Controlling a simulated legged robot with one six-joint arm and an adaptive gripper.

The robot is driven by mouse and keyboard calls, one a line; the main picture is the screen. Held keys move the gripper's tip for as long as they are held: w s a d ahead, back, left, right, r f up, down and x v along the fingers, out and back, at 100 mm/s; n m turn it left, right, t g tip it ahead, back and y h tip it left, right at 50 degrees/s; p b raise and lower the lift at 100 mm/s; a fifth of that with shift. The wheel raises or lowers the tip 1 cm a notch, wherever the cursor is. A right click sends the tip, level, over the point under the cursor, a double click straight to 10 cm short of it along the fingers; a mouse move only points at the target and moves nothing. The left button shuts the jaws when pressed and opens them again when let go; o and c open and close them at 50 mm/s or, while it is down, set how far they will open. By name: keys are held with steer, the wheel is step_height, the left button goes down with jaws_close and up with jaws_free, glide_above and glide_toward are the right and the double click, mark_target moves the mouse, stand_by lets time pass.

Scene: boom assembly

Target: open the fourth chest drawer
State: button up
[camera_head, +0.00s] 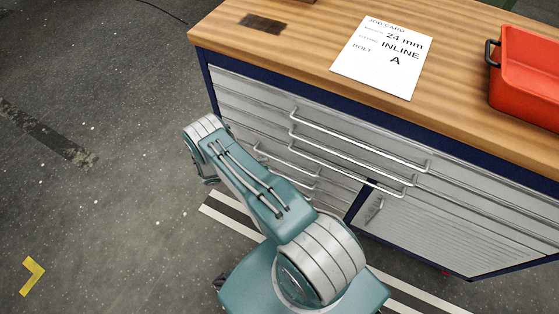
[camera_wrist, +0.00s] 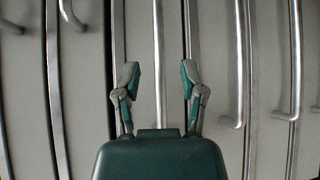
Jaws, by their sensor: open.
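The chest (camera_head: 250,98) is a bank of pale grey drawers in a dark blue frame under a wooden top. Long bar handles (camera_head: 362,141) cross the upper drawers, and shorter-looking handles (camera_head: 285,166) show lower down, partly behind my arm. I cannot tell for sure which drawer is the fourth; the drawers in view look closed. In the wrist view my gripper (camera_wrist: 160,75) is open before the drawer fronts, turned so the bars run upright. One metal bar (camera_wrist: 158,45) shows between the fingers. Whether they touch it I cannot tell. My fingertips are hidden in the head view.
A job card (camera_head: 382,60) lies on the benchtop (camera_head: 460,90), with a red crate (camera_head: 525,75) to its right. A cupboard door with a small handle (camera_head: 374,209) is at the lower right. Open floor (camera_head: 100,200) lies left of the chest.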

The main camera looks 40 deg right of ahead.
mark_target(280, 161)
steer(key=x, duration=0.6)
steer(key=shift+s+d, duration=0.2)
steer(key=shift+d, duration=0.05)
steer(key=shift+c, duration=0.3)
jaws_close()
